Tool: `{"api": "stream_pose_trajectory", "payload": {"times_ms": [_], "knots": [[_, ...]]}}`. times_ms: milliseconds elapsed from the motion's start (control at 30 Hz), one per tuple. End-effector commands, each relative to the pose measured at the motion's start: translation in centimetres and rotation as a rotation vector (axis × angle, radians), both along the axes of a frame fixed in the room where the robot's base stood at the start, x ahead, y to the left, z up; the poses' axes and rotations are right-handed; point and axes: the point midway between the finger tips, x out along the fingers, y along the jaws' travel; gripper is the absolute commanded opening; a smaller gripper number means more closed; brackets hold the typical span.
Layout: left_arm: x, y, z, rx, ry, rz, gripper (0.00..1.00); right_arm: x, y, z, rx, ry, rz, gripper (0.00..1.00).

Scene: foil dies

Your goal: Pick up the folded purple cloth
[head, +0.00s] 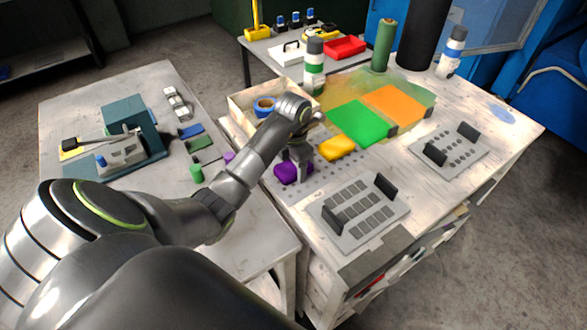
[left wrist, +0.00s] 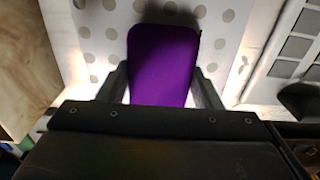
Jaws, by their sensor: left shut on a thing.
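The folded purple cloth (head: 290,175) is at the left end of the dotted grey mat on the right-hand workbench. My left gripper (head: 294,165) reaches down over it from above. In the left wrist view the purple cloth (left wrist: 163,60) is a rounded rectangle between the two fingers of my left gripper (left wrist: 160,88), which is shut on it. The near end of the cloth is hidden by the gripper body. I cannot tell whether the cloth touches the mat or is slightly above it. My right gripper is not in view.
A yellow folded cloth (head: 337,148) lies right of the purple one. A wooden box (head: 240,117) with blue tape (head: 264,105) stands behind my arm. Grey die plates with black blocks (head: 358,215) lie to the front right. Green (head: 357,122) and orange (head: 398,104) sheets lie farther back.

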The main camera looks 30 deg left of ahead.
Motion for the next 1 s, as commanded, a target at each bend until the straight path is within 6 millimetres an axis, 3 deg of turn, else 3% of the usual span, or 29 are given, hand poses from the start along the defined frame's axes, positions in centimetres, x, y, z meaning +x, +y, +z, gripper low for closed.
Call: {"api": "stream_pose_trajectory", "payload": {"times_ms": [267,467,1000], "knots": [[0.1,0.0,0.4,0.000,-0.002,0.000,0.36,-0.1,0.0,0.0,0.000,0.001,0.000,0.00],[0.1,0.1,2.5,0.001,-0.005,-0.001,0.36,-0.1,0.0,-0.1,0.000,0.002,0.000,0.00],[0.0,0.0,9.5,0.000,0.000,0.000,0.36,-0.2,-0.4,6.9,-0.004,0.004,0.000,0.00]]}}
